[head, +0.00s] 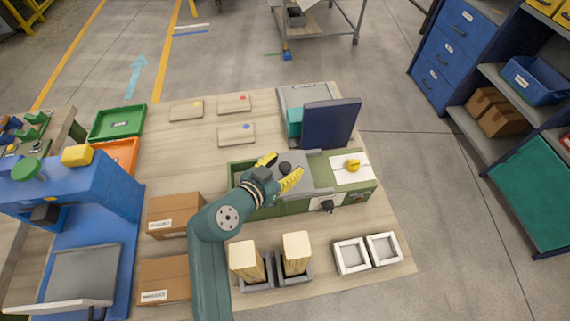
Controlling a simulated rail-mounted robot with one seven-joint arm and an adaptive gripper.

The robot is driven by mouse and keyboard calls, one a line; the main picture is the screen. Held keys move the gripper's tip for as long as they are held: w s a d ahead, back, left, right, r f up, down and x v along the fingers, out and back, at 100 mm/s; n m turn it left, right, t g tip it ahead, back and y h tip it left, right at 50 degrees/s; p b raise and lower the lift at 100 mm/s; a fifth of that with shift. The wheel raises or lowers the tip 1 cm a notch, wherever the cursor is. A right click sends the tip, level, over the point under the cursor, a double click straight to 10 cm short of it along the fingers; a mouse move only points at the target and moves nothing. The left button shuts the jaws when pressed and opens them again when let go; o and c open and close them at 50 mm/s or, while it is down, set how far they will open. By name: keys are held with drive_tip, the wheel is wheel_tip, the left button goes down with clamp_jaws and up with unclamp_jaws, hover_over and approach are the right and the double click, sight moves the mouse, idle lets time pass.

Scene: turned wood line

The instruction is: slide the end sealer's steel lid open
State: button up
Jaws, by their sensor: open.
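The end sealer is a low green box (296,207) near the middle of the table in the head view. Its grey steel lid (318,177) lies flat on top, with a dark round knob (285,168) near its left part. My gripper (279,172) reaches in from the lower left. Its yellow fingers are open, one on each side of the knob as seen from here; I cannot tell whether they touch it. My gripper and wrist hide part of the lid and the box's left side.
A white panel with a yellow knob (352,166) is right of the lid. A dark blue upright panel (330,122) stands just behind. Wooden blocks in grey holders (284,272), white square frames (351,256) and cardboard boxes (172,215) stand nearby. The table's back left holds flat wooden boards (236,133).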

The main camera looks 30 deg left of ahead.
drive_tip(key=v, duration=1.1)
drive_tip(key=shift+s, duration=0.35)
